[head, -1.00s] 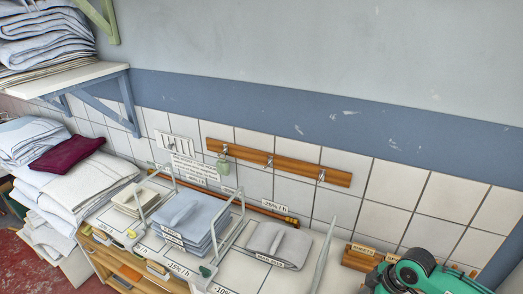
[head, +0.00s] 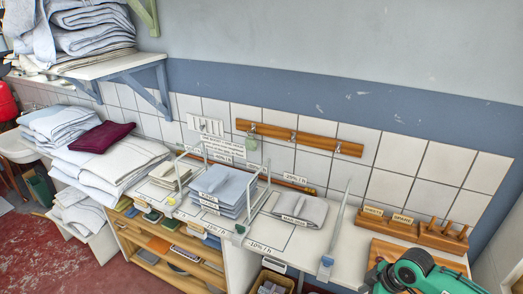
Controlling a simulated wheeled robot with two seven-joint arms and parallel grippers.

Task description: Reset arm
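Part of a green and black arm of mine shows at the lower right corner of the head view, over the right end of the counter. No gripper fingers show on it. My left arm and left gripper are out of view. I cannot see what either gripper holds.
A white counter (head: 343,238) runs along the tiled wall with stacks of folded cloth (head: 222,186) between wire dividers. A wooden hook rail (head: 310,140) hangs above. A wooden peg block (head: 443,236) stands at right. Linen piles (head: 110,172) and red floor (head: 90,248) lie left.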

